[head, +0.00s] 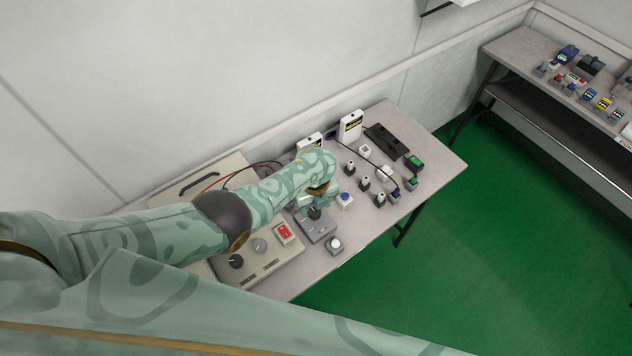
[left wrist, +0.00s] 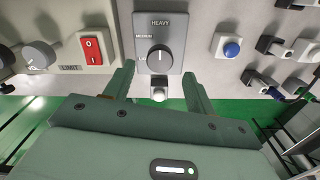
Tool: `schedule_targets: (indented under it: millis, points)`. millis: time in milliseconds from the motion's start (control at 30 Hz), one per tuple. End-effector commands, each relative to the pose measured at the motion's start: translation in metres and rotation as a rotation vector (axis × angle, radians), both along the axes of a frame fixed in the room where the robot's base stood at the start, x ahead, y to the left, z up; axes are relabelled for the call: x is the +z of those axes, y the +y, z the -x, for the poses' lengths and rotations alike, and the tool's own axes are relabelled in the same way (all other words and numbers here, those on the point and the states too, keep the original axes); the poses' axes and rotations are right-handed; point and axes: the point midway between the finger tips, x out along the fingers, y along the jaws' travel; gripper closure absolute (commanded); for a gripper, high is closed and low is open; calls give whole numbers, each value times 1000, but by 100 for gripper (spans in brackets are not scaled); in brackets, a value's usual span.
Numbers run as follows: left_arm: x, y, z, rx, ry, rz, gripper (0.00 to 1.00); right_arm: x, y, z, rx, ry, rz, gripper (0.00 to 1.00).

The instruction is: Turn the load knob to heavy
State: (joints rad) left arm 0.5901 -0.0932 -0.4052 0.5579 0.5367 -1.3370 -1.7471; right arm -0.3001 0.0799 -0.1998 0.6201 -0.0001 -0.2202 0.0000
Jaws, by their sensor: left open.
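The load box is a grey unit (left wrist: 178,25) with a round black knob (left wrist: 159,59). Its face reads HEAVY at the top and MEDIUM at the upper left; a third label at the left is partly hidden. A pale line shows on the knob, seeming to point up, but its exact setting is hard to tell. In the head view the grey box (head: 320,232) and knob (head: 314,213) sit just below my left gripper (head: 311,201). In the left wrist view my left gripper (left wrist: 158,76) is open, its fingers on either side of the knob, apparently not touching it. My right gripper is not in view.
A beige panel left of the box carries a red rocker switch (head: 284,233) and round knobs (head: 236,261). A blue button (head: 345,198) and a white button (head: 335,243) stand close by. Another table (head: 510,48) stands behind.

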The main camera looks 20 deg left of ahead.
Motion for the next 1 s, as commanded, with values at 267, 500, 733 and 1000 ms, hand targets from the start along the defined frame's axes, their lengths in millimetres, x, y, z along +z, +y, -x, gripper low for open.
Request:
schedule_targets:
  millis: [267, 500, 733, 1000]
  points:
    - [87, -1, 0, -1, -3, 2, 44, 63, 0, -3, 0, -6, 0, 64]
    - [123, -2, 0, -2, -2, 2, 44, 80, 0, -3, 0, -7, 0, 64]
    - [129, -2, 0, -1, -1, 2, 44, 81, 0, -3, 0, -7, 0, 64]
    - [129, -2, 0, -1, -1, 2, 44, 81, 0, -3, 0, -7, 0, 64]
